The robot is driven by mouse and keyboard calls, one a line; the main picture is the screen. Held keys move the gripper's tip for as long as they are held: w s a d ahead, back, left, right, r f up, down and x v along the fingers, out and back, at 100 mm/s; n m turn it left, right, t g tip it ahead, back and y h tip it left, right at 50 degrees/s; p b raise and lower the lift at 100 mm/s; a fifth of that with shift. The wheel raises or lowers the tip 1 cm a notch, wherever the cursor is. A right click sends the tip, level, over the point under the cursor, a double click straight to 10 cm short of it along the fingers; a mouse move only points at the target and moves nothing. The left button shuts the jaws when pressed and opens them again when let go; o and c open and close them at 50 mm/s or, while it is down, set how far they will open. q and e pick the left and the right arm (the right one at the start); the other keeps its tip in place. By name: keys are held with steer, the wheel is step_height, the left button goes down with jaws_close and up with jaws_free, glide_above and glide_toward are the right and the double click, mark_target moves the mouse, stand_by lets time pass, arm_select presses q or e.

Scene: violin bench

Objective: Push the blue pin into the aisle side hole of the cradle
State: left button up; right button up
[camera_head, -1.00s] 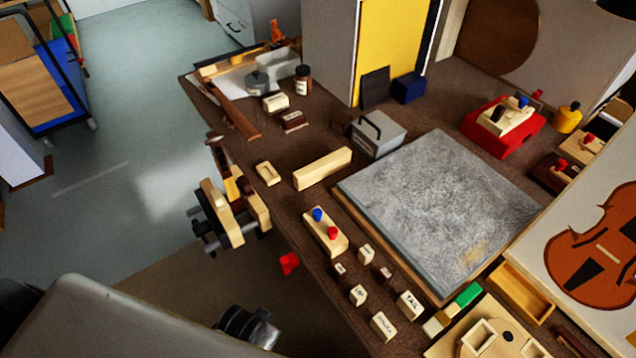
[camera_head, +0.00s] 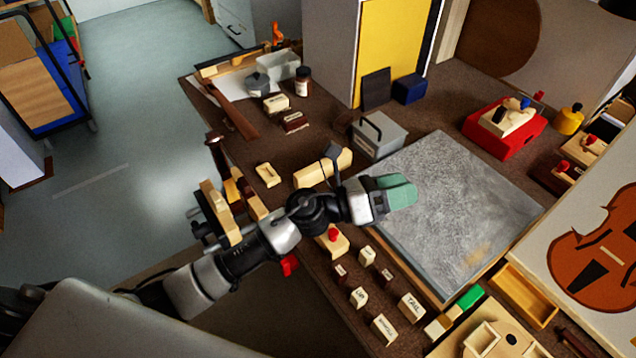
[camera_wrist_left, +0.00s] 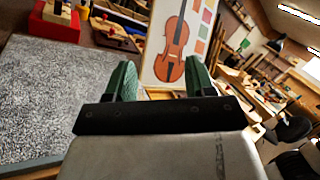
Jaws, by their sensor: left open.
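A pale wooden block (camera_head: 338,247) with a red pin (camera_head: 333,233) stands near the bench's front edge. The blue pin in that block is hidden behind my left arm. A red cradle-like stand (camera_head: 486,138) with a pale wooden top (camera_head: 505,120) is at the back right. A small blue piece (camera_head: 524,102) shows on it. Its holes are too small to make out. My right gripper is not in view.
The grey slab (camera_head: 460,220) fills the middle of the bench. A grey box with a handle (camera_head: 379,137) stands behind it. Several small labelled blocks lie in front, including the TAIL block (camera_head: 410,307). A yellow bottle (camera_head: 569,120) is beside the red stand. A violin picture (camera_head: 600,245) is at right.

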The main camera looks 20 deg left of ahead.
arm_select(q)
step_height(320, 180, down, 7)
steer(key=s+a+m+g+y, duration=0.15)
steer(key=m+g+y, duration=0.7)
steer(key=m, duration=0.95)
steer(key=w+a+m+y, duration=0.1)
steer(key=a+y, duration=0.2)
steer(key=a, duration=0.1)
steer(key=w+a+f+m+y, duration=0.1)
steer(key=w+a+m+y, duration=0.1)
steer(key=a, duration=0.3)
steer(key=w+a+m+g+y, duration=0.1)
steer(key=a+m+y, duration=0.1)
steer(key=a+y, duration=0.2)
steer(key=shift+w+a+f, duration=0.2)
steer(key=shift+a, duration=0.4)
step_height(320, 180, down, 10)
steer(key=shift+f+p, duration=0.1)
steer(key=shift+p, duration=0.45)
jaws_close()
